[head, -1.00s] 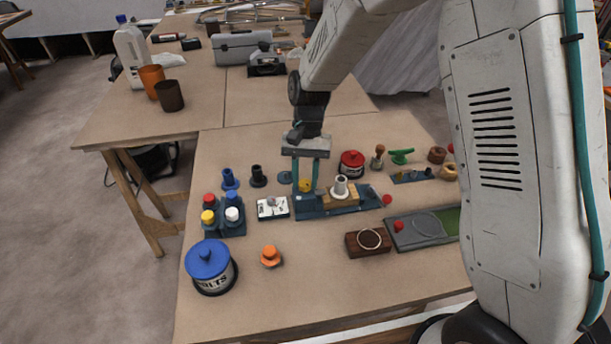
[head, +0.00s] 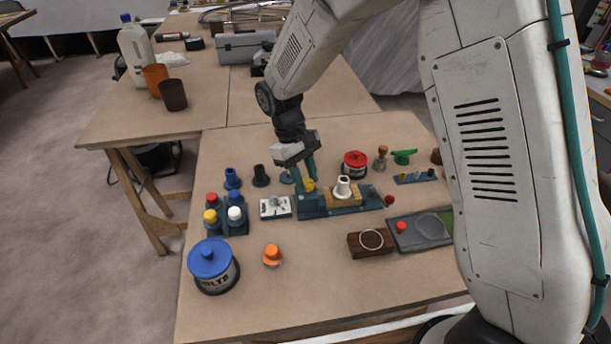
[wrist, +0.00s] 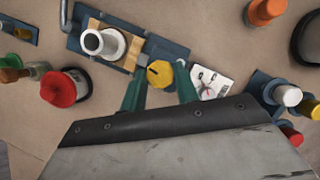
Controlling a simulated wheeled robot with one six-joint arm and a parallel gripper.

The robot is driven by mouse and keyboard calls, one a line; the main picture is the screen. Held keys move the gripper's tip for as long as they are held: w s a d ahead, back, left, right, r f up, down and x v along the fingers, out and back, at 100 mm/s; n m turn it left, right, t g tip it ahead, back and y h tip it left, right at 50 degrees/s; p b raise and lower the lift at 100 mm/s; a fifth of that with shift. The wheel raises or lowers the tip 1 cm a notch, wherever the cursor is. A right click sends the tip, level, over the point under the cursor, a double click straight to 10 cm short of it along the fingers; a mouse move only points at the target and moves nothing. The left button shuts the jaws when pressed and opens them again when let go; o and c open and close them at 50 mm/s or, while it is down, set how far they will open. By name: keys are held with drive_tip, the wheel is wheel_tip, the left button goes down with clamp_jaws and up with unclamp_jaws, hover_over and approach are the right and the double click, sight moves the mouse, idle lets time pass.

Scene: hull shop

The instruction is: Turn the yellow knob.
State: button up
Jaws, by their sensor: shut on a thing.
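The yellow knob (head: 309,185) is at the left end of a dark blue fixture (head: 318,209). In the wrist view the knob (wrist: 159,73) shows as a yellow disc with a small dark mark. My gripper (head: 308,180) comes down from above, tilted, with one green finger on each side of the knob. In the wrist view the gripper (wrist: 160,85) is shut on the knob; the exact contact is partly hidden. A white flanged cylinder (head: 343,187) and a wooden block (head: 356,193) are on the same fixture, right of the knob.
A white dial card (head: 275,207) lies just left of the fixture. Blue-based bottles or caps (head: 226,220) and a blue-lidded tin (head: 212,268) stand further left. A red-lidded tin (head: 354,164) stands behind. The front middle of the table is clear around an orange knob (head: 272,255).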

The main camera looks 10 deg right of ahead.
drive_tip(key=shift+n+t+h, duration=0.3)
drive_tip(key=shift+n, duration=0.7)
drive_tip(key=o, duration=0.9)
drive_tip(key=shift+o, duration=0.2)
drive_tip(key=shift+a+r, duration=0.1)
drive_tip(key=v, duration=0.7)
drive_tip(key=shift+r, duration=0.25)
drive_tip(key=shift+a, duration=0.1)
